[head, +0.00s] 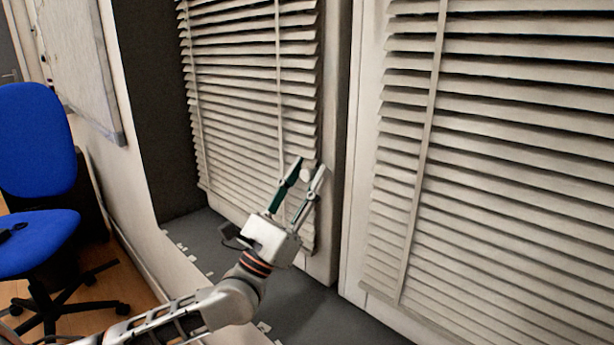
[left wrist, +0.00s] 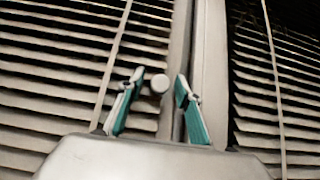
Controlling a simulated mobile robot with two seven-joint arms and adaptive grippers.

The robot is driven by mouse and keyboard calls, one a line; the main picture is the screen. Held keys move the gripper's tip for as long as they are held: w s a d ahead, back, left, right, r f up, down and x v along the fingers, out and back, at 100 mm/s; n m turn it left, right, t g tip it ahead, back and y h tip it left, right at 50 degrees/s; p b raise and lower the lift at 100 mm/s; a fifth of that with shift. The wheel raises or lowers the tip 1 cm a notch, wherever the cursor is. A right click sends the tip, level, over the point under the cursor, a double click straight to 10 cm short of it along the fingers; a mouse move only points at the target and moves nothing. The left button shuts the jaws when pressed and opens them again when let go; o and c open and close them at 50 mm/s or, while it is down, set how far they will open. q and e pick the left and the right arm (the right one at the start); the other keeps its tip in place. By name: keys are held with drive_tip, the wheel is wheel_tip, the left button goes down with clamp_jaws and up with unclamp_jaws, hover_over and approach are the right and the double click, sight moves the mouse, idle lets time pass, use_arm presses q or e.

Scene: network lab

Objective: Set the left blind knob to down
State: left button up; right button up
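The left blind (head: 240,85) hangs at the window in the middle of the head view, its pale slats tilted. A small round pale knob (left wrist: 159,84) shows in the left wrist view, beside the right edge of the left blind. My left gripper (head: 310,165) is open, with its two fingers pointing up towards the blind's right edge. In the left wrist view the knob appears between the two fingertips, with a gap on each side. I cannot tell how far the fingers are from it in depth. My right gripper is not in view.
The right blind (head: 510,130) hangs beyond a pale window post (head: 352,150). A dark sill (head: 330,318) runs below the blinds. A blue chair (head: 36,150) stands at the left, near a whiteboard (head: 78,60) on the wall.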

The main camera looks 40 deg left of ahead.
use_arm(q)
drive_tip(key=v, duration=1.2)
drive_tip(key=shift+h, duration=0.3)
